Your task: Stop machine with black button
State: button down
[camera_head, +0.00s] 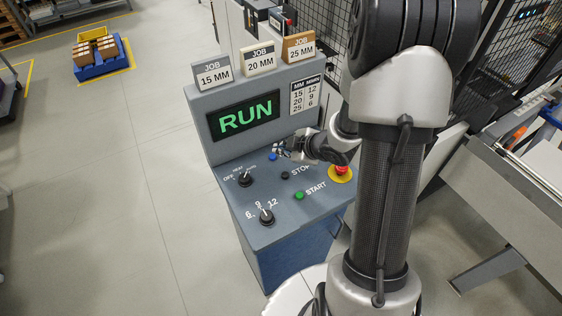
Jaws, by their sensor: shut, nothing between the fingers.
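The control panel (240,205) stands in the middle of the view, with its display (243,116) reading RUN in green. The black button (285,175) sits on the sloped panel beside the STOP label. A green button (299,196) by the START label is in front of it, and a blue button (273,157) is behind it. My gripper (284,150) is shut and empty, over the back of the panel near the blue button. It is behind the black button as seen here. The fingertips are small, and I cannot tell their height above the panel.
A red emergency button on a yellow ring (340,174) is at the panel's right, close to my arm. Black knobs (245,179) and (267,217) stand at the left and front. JOB cards (212,74) line the top. Open floor (110,180) lies left.

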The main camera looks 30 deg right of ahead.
aim_at(283, 176)
jog(key=shift+f, duration=0.1)
notch_tip(283, 176, down, 9)
jog(key=b, duration=0.8)
jog(key=shift+r, duration=0.2)
dwell(1.1)
jog(key=shift+f+b, duration=0.85)
jog(key=shift+f, duration=0.05)
dwell(0.5)
dwell(0.3)
jog(key=shift+r+p, duration=0.85)
jog(key=shift+r, duration=0.05)
jog(key=shift+r, duration=0.1)
